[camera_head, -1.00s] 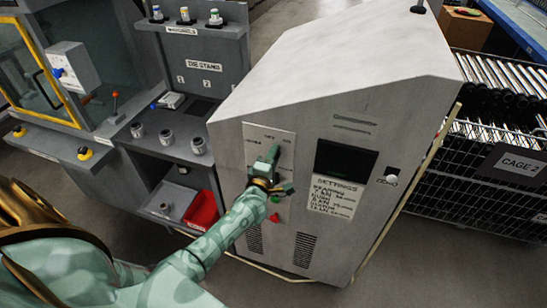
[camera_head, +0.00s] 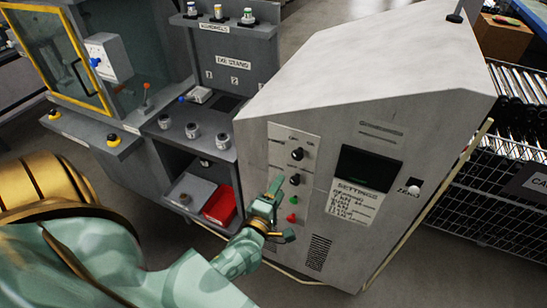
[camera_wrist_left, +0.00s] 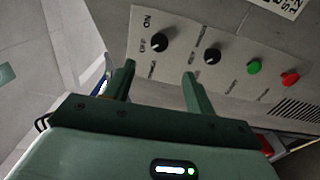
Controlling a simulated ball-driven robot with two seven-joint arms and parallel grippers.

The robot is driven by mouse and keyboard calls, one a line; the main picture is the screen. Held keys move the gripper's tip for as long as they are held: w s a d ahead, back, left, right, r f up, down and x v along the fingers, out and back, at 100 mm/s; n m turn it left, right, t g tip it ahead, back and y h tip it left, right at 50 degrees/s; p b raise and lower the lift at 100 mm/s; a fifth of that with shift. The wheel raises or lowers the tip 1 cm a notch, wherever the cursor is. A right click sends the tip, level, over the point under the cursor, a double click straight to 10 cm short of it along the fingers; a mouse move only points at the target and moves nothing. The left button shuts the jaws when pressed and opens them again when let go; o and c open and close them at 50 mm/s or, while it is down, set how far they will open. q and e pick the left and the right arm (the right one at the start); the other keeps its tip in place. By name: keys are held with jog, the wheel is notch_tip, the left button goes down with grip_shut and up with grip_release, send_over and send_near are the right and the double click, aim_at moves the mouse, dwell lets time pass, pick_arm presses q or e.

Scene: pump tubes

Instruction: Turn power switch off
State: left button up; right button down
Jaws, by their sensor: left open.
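The grey cabinet (camera_head: 350,95) carries a control panel with a black round knob (camera_head: 297,154) at its top. In the left wrist view this knob (camera_wrist_left: 160,41) has ON and OFF lettering beside it; its exact setting is too small to tell. A second black knob (camera_head: 293,179) sits below it, and also shows in the wrist view (camera_wrist_left: 211,56). My left gripper (camera_head: 273,188) is open and empty, low and left of the panel. In the wrist view its fingers (camera_wrist_left: 159,70) are apart, short of the top knob and not touching it. My right gripper is not in view.
A green button (camera_head: 294,200) and a red button (camera_head: 291,217) sit lower on the panel. A dark screen (camera_head: 368,168) and settings sheet are right of it. A wire cage (camera_head: 500,180) is right.

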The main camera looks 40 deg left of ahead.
pick_arm(q)
jog(key=shift+v, duration=1.45)
